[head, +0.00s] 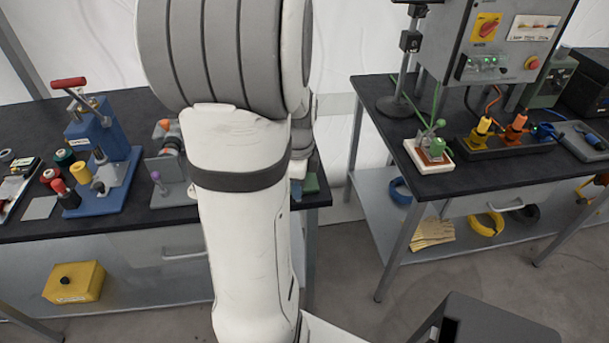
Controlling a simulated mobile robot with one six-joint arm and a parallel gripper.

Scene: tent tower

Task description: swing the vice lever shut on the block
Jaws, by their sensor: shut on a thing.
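My gripper is not visible in the head view; my own white arm fills the middle of the picture and hides part of the left bench. A grey fixture (170,190) on that bench has an upright pin with a purple ball and an orange knob behind it. It may be the vice, but I cannot tell for sure. My arm covers its right side. No lever gripped by me and no clamped block can be made out.
A blue press (105,150) with a red handle stands on the left bench (120,222). A yellow box (75,283) is on the shelf below. The right bench (378,100) holds a control box (490,50) and a green-knobbed device (432,150). Floor shows between the benches.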

